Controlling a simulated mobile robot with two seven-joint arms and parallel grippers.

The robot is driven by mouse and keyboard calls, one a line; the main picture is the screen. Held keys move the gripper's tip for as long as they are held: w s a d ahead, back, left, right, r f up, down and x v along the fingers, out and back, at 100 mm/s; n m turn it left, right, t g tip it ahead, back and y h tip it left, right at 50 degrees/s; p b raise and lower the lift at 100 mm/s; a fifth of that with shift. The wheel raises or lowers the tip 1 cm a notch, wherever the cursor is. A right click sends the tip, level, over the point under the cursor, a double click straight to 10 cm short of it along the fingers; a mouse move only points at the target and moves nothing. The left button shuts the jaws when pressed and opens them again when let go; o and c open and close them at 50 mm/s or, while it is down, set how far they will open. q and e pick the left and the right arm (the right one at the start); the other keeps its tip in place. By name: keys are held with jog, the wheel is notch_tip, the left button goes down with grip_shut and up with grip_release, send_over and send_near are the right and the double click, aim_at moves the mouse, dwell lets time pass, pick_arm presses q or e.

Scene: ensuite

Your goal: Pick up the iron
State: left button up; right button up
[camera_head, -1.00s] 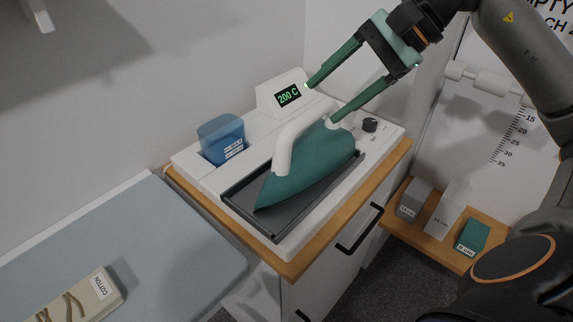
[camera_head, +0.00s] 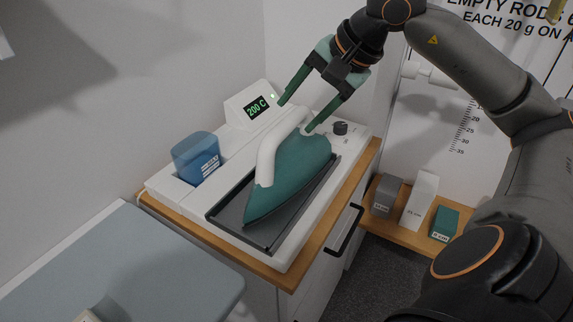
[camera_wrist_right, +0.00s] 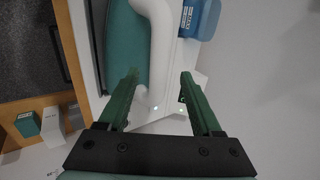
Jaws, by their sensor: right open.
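The iron (camera_head: 290,172) has a teal body and a white handle (camera_head: 270,150). It rests on a dark tray (camera_head: 226,207) in a white station on a wooden-topped cabinet. My right gripper (camera_head: 294,117) is open, with its green fingers at the rear end of the handle. In the right wrist view, the iron's white handle (camera_wrist_right: 160,50) reaches down between the open fingers (camera_wrist_right: 158,88), and the teal body (camera_wrist_right: 126,50) lies to its left. I cannot tell whether a finger touches the handle. My left gripper is not in view.
A display reading 200 C (camera_head: 257,107) and a blue container (camera_head: 196,158) stand behind the iron. A dark knob (camera_head: 340,128) is at the right. An ironing board (camera_head: 120,262) lies at lower left. Labelled blocks (camera_head: 445,222) sit on a low shelf at right.

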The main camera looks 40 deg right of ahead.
aim_at(289, 123)
jog(key=x, duration=0.2)
jog(key=a+p+x, duration=0.1)
jog(key=x, duration=0.1)
jog(key=shift+s+f+p, duration=0.1)
jog(key=shift+f+p, duration=0.1)
jog(key=shift+p, duration=0.1)
jog(key=shift+w+f, duration=0.25)
jog(key=shift+f, duration=0.15)
grip_shut()
dwell(0.8)
jog(key=shift+r, duration=0.2)
